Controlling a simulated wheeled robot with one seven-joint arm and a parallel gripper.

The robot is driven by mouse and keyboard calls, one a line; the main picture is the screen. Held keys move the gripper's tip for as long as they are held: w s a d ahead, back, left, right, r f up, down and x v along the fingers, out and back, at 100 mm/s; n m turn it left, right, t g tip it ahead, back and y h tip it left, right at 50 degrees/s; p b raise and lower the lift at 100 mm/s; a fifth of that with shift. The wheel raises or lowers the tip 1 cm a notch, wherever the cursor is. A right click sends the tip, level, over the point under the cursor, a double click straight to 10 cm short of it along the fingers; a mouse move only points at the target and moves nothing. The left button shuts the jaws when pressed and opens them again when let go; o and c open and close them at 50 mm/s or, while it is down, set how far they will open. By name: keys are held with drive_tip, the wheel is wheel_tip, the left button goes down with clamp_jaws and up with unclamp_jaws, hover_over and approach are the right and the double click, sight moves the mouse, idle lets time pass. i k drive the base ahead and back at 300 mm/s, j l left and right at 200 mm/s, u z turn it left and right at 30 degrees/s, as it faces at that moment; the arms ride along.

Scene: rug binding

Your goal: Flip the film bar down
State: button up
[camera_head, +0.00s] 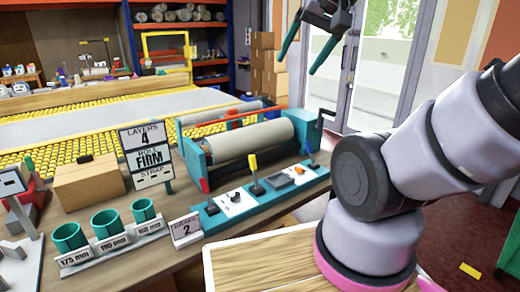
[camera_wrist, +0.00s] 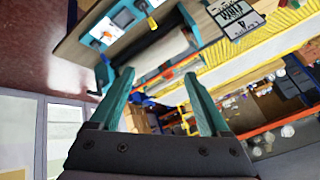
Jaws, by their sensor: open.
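The roll machine has a large pale roller (camera_head: 250,140) between teal end housings. A red-orange bar (camera_head: 234,117) runs along the roller's far side, raised above the bed; I take it for the film bar, though no label confirms it. In the wrist view a red bar (camera_wrist: 170,71) runs slantwise beyond the roller (camera_wrist: 165,50), partly between my fingers. My gripper (camera_head: 296,65) has two teal fingers spread apart and empty. It hangs high at the top right, above and apart from the machine. The wrist view also shows the open fingers (camera_wrist: 160,75).
A sign (camera_head: 150,152) reads "Layers 4, Roll Firm". Teal rings (camera_head: 108,224) and a cardboard box (camera_head: 90,182) stand left. A yellow frame (camera_head: 166,51) stands behind. Air around my gripper looks clear.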

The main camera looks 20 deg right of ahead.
sight(310, 151)
drive_tip(key=i+l, duration=0.1)
drive_tip(key=l, duration=0.35)
drive_tip(key=i+l, duration=0.1)
drive_tip(key=l, duration=0.4)
drive_tip(key=i+l, duration=0.1)
drive_tip(key=l, duration=0.35)
drive_tip(key=i+l, duration=0.1)
drive_tip(key=l, duration=0.35)
drive_tip(key=i+l, duration=0.1)
drive_tip(key=l, duration=0.35)
drive_tip(key=u, duration=0.05)
